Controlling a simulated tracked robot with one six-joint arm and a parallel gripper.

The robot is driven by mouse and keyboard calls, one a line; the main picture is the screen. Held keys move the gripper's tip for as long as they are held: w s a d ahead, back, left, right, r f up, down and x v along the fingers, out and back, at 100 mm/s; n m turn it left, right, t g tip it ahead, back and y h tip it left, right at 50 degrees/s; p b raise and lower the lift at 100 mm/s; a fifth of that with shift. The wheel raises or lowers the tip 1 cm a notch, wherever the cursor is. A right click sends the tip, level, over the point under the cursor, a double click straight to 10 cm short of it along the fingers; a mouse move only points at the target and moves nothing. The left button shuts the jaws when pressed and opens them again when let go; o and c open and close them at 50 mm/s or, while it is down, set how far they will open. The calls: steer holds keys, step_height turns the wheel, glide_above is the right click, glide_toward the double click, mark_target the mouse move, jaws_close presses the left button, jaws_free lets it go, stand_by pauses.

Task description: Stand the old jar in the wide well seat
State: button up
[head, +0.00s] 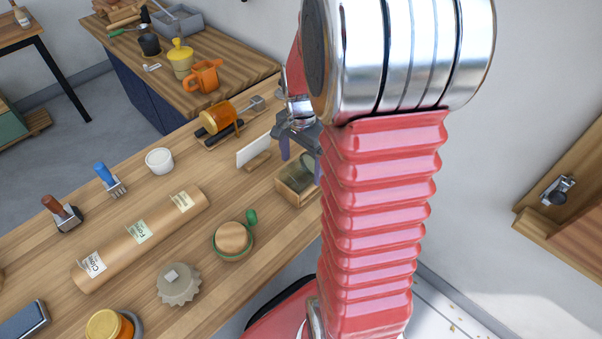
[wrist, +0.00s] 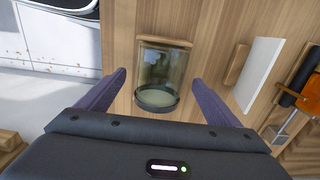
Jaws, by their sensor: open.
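A clear, greenish glass jar (wrist: 163,66) with a dark ring at one end is in the wrist view. It sits at a narrow wooden piece, and I cannot tell whether it stands or lies. It also shows in the head view (head: 299,178), partly hidden by my arm. My gripper (head: 302,153) is open above it. In the wrist view its two fingers (wrist: 162,82) are on either side of the jar, apart from it. I cannot tell which thing is the wide well seat; a round wooden piece with a green rim (head: 232,240) is on the bench.
A white card (head: 254,150) stands upright beside the jar. An amber jar (head: 216,119) lies on a dark stand behind it. A labelled tan roll (head: 140,240), a white cup (head: 159,160) and a fluted grey piece (head: 178,285) are on the bench to the left.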

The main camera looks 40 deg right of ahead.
steer(key=shift+f, duration=1.8)
steer(key=shift+c, duration=0.5)
steer(key=c, duration=1.3)
steer(key=shift+r, duration=0.1)
step_height(320, 180, up, 10)
steer(key=shift+f, duration=0.1)
